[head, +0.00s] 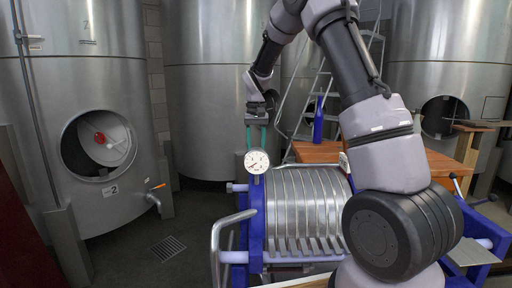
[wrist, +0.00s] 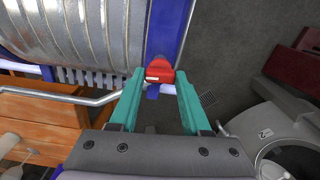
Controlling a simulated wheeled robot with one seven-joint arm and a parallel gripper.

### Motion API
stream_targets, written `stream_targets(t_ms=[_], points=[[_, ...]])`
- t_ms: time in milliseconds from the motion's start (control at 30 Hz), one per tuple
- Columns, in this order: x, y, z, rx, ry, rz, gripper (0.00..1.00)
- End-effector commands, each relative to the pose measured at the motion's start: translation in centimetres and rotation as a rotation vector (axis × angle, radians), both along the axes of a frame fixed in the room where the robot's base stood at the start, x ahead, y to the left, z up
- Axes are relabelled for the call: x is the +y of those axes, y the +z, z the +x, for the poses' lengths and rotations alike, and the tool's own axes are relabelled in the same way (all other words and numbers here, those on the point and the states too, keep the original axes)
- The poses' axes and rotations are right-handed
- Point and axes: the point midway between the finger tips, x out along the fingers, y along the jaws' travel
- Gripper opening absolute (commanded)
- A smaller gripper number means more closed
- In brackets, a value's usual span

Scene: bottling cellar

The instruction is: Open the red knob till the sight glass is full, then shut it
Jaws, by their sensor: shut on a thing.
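My gripper (head: 256,134) has teal fingers and points down behind the round white gauge at the near end of the plate filter (head: 310,205). In the wrist view, my gripper (wrist: 160,78) has its fingertips on either side of the red knob (wrist: 160,66), shut on it. The knob has a small pale mark on its near face. In the head view the gauge hides the knob and the fingertips. I cannot make out a sight glass in either view.
The gauge (head: 257,161) stands close in front of my fingers. The filter has a blue frame (head: 256,225) and a bent metal pipe (head: 216,240).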

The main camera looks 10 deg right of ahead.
Motion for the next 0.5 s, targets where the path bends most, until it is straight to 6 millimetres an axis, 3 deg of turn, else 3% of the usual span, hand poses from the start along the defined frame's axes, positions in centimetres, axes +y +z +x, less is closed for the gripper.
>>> stream_targets(t_ms=[300, 333, 400, 500], points=[[-0.01, 0.0, 0.03, -0.001, 0.0, 0.0, 0.0], [-0.01, 0.0, 0.03, -0.001, 0.0, 0.0, 0.59], [-0.01, 0.0, 0.02, -0.001, 0.0, 0.0, 0.78], [-0.01, 0.0, 0.02, 0.0, 0.0, 0.0, 0.78]])
